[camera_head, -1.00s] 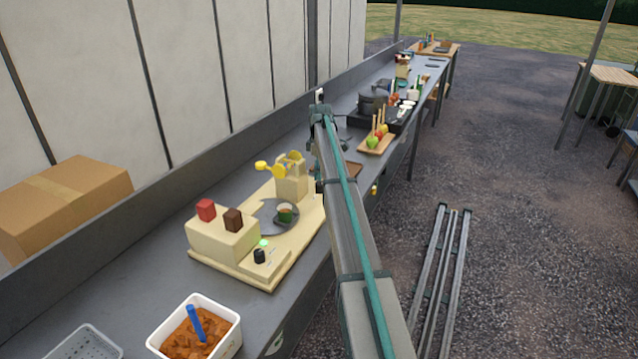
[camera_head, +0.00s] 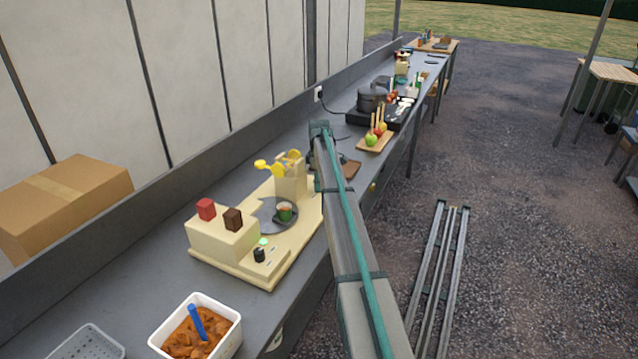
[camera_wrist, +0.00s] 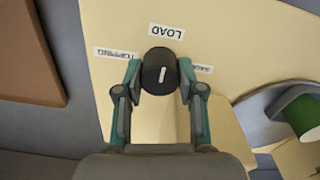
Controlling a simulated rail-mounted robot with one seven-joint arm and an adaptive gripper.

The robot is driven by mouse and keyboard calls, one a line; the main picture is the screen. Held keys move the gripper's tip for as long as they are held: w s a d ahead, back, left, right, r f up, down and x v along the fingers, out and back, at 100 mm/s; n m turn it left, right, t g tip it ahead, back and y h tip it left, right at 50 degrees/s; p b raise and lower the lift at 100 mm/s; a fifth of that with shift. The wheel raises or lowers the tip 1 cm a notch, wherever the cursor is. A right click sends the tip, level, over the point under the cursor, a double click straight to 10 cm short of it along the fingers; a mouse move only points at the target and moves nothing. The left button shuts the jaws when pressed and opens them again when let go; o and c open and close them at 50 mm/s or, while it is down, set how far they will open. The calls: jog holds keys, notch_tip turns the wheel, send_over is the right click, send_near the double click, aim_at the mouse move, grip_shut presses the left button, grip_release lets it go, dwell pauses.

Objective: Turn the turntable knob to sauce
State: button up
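The turntable knob (camera_wrist: 160,72) is black and round with a white mark, in the wrist view. It sits on a cream board. Around it are three labels, upside down here: LOAD (camera_wrist: 166,31) above, TOPPING (camera_wrist: 117,53) at left and SAUCE (camera_wrist: 203,69) at right, partly hidden by a finger. The white mark runs nearly upright in the picture; which end points is unclear. My gripper (camera_wrist: 159,68) has one finger on each side of the knob, very close to it; contact is unclear. In the head view my arm hides the gripper and this knob.
The cream machine base (camera_head: 275,283) carries a cup (camera_head: 285,213) on a grey round plate and another black knob (camera_head: 259,255). A brown board (camera_head: 350,170) lies beyond my arm. A sauce tub (camera_head: 232,340) stands in front.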

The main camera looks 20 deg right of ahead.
jog(key=c, duration=0.4)
jog(key=shift+m, duration=0.3)
jog(key=m, duration=0.3)
jog(key=shift+m, duration=0.3)
jog(key=m+b, duration=0.1)
jog(key=m, duration=0.2)
jog(key=shift+m, duration=0.3)
jog(key=m, duration=0.5)
jog(key=shift+m, duration=2.5)
